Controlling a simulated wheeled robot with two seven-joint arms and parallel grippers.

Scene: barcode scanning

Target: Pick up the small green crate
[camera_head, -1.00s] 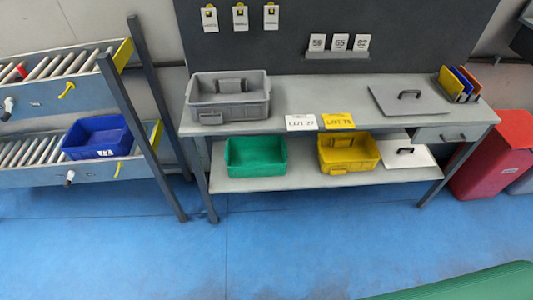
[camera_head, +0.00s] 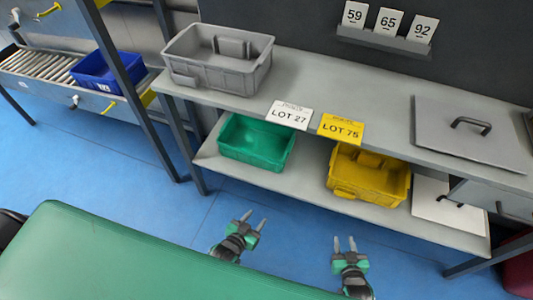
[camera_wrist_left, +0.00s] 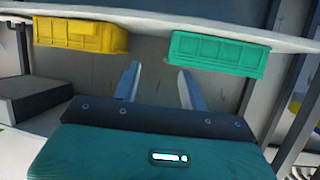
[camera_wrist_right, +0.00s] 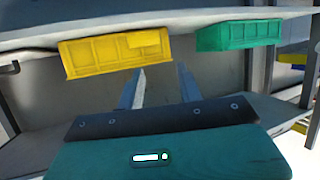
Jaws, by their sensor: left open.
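The small green crate (camera_head: 257,142) sits on the lower shelf of the workbench, under the LOT 27 label. It looks empty in the head view. It also shows in the left wrist view (camera_wrist_left: 220,54) and the right wrist view (camera_wrist_right: 238,35). My left gripper (camera_head: 252,220) is open and empty, in front of the shelf and apart from the crate. My right gripper (camera_head: 345,243) is open and empty, further right, in front of the yellow crate.
A yellow crate (camera_head: 345,188) stands right of the green one on the lower shelf (camera_head: 310,190). A grey crate (camera_head: 190,77) is on the upper top. A bench leg (camera_head: 186,145) stands left of the green crate. A blue crate (camera_head: 92,78) sits on rollers.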

